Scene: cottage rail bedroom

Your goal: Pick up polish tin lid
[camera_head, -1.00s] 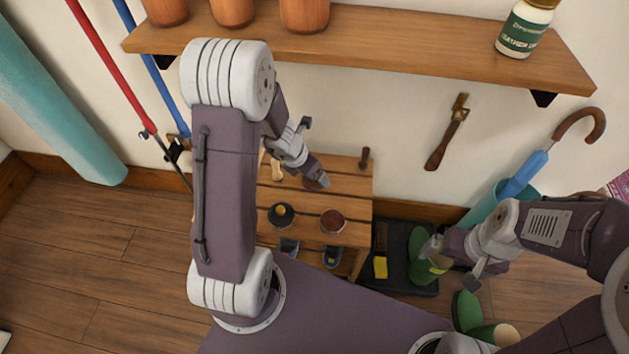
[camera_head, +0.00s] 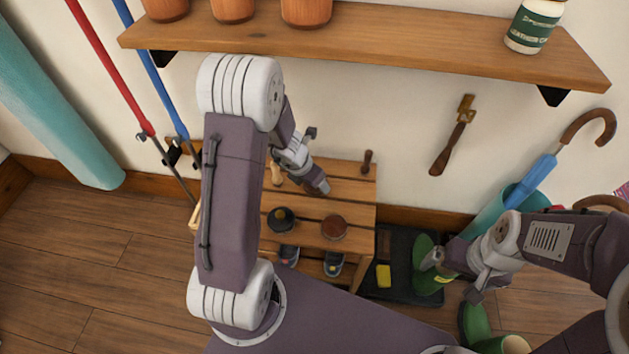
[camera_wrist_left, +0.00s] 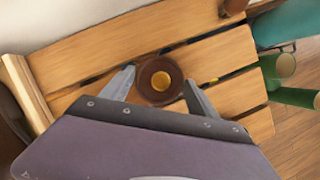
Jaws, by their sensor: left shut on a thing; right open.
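The polish tin lid (camera_wrist_left: 147,90) is a round brown disc with a yellow centre in the left wrist view. It sits between the two fingertips of my left gripper (camera_wrist_left: 158,88), which is shut on it, over the slatted wooden rack (camera_wrist_left: 85,66). In the head view my left gripper (camera_head: 321,188) points down over the back of the rack, and the lid is mostly hidden there. My right gripper (camera_head: 449,277) is open and empty beside the green boots.
A wooden shelf (camera_head: 400,58) with pots and a bottle (camera_head: 534,26) is above the rack. Brush handles (camera_head: 367,161) stand at its back edge. A green boot (camera_head: 424,262) stands on a black tray, right of the rack. A blue umbrella (camera_head: 530,182) leans in a teal bucket.

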